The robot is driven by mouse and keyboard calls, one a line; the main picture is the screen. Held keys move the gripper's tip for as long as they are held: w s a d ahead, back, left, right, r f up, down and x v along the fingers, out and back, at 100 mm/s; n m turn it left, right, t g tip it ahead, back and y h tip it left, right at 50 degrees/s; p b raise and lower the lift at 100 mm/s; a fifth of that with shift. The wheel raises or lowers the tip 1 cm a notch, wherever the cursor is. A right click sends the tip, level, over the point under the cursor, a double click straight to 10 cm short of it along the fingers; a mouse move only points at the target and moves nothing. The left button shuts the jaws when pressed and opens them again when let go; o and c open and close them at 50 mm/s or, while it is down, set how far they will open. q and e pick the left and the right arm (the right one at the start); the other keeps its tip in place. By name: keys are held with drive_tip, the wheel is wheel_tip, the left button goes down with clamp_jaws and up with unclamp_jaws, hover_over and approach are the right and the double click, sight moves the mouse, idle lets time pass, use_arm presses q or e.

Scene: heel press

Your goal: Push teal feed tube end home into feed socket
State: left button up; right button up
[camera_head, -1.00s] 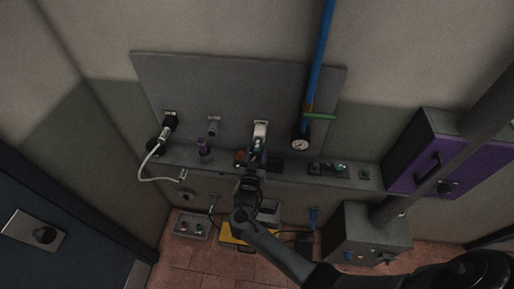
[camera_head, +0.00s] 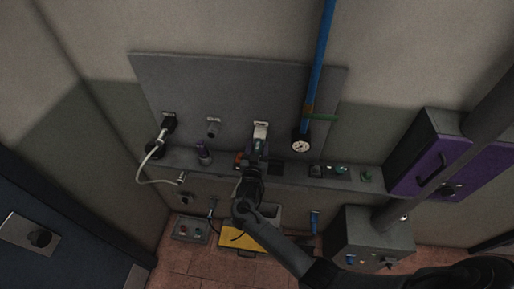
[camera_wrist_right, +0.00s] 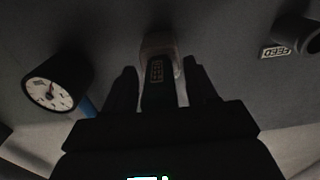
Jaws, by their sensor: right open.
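My right gripper (camera_head: 256,157) is in front of the grey wall panel, just below a white fitting (camera_head: 261,129). In the right wrist view its two dark fingers (camera_wrist_right: 160,78) are apart. A pale fitting with a dark labelled block (camera_wrist_right: 156,70) shows between them; I cannot tell whether they touch it. A small teal patch (camera_head: 258,145) shows at the fingertips, too small to tell if it is the feed tube end. The feed socket (camera_wrist_right: 307,36), a grey cylinder beside a FEED label (camera_wrist_right: 279,51), is apart from the fingers; it seems to be the stub (camera_head: 213,128) left of my gripper.
A dial gauge (camera_head: 301,146) on a blue pipe (camera_head: 321,55) stands close right of my gripper. A pale hose (camera_head: 147,168) hangs at the left. A purple cabinet (camera_head: 432,160) is at the right.

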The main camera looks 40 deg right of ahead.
idle(0.7)
clamp_jaws()
drive_tip(key=shift+s+a, duration=0.1)
drive_tip(key=shift+s+a+p, duration=0.3)
drive_tip(key=shift+a, duration=0.05)
drive_tip(key=shift+p+v, duration=1)
drive_tip(key=shift+v, duration=1.35)
drive_tip(key=shift+s+a, duration=0.15)
